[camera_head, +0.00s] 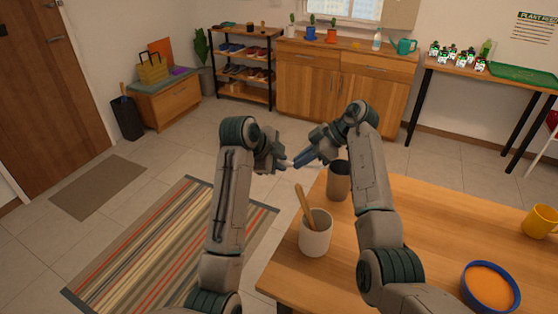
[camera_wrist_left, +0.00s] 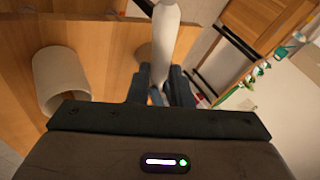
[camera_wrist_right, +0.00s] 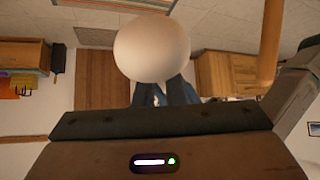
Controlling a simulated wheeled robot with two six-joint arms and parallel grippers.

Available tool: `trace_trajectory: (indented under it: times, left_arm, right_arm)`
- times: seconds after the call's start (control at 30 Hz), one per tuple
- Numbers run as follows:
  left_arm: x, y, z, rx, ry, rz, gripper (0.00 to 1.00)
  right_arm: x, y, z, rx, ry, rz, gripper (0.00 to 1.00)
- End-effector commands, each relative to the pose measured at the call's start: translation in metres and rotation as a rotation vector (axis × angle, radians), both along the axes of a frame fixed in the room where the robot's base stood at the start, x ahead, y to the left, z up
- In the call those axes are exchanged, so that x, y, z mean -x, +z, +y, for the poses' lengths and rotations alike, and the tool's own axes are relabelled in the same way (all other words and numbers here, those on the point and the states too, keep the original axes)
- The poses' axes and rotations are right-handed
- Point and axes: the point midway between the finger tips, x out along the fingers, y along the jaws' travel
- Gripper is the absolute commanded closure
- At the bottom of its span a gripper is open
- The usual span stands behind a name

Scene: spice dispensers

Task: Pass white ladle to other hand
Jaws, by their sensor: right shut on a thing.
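The white ladle (camera_head: 290,164) is between my two grippers, in the air left of the table, and is mostly hidden in the head view. My right gripper (camera_head: 298,162) is shut on it. In the right wrist view the ladle's round white end (camera_wrist_right: 152,48) is just beyond the fingertips (camera_wrist_right: 165,95). My left gripper (camera_head: 284,165) faces the right one closely. In the left wrist view a long white part of the ladle (camera_wrist_left: 163,40) runs down to between or just over the left fingers (camera_wrist_left: 160,90). I cannot tell whether those fingers press on it.
On the wooden table (camera_head: 420,215) stand a white crock (camera_head: 315,238) with a wooden utensil, a dark canister (camera_head: 338,182), a blue-rimmed bowl (camera_head: 490,290) and a yellow mug (camera_head: 540,221). The crock and canister are close to my right arm. A striped rug (camera_head: 150,260) lies left.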

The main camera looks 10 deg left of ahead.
Motion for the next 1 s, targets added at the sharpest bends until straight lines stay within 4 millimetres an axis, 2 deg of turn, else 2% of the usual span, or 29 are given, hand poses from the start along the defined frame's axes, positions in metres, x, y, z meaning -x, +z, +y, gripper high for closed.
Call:
trace_trajectory:
  times: [0.07, 0.1, 0.2, 0.23, 0.5, 0.63, 1.0]
  left_arm:
    - [0.000, 0.000, 0.000, 0.000, 0.000, 0.000, 1.00]
    - [0.000, 0.000, 0.000, 0.000, 0.000, 0.000, 1.00]
    - [0.000, 0.000, 0.000, 0.000, 0.000, 0.000, 1.00]
    - [0.000, 0.000, 0.000, 0.000, 0.000, 0.000, 1.00]
    - [0.000, 0.000, 0.000, 0.000, 0.000, 0.000, 1.00]
    - [0.000, 0.000, 0.000, 0.000, 0.000, 0.000, 1.00]
    - [0.000, 0.000, 0.000, 0.000, 0.000, 0.000, 1.00]
  right_arm:
    - [0.000, 0.000, 0.000, 0.000, -0.001, -0.001, 1.00]
    - [0.000, 0.000, 0.000, 0.000, -0.001, -0.001, 0.88]
    - [0.000, 0.000, 0.000, 0.000, -0.001, -0.001, 0.69]
    - [0.000, 0.000, 0.000, 0.000, -0.001, -0.001, 0.65]
    - [0.000, 0.001, 0.000, 0.000, -0.001, -0.001, 0.65]
    - [-0.002, 0.007, -0.007, 0.001, -0.003, -0.003, 0.65]
    - [-0.007, 0.060, -0.059, 0.001, -0.002, -0.004, 0.65]
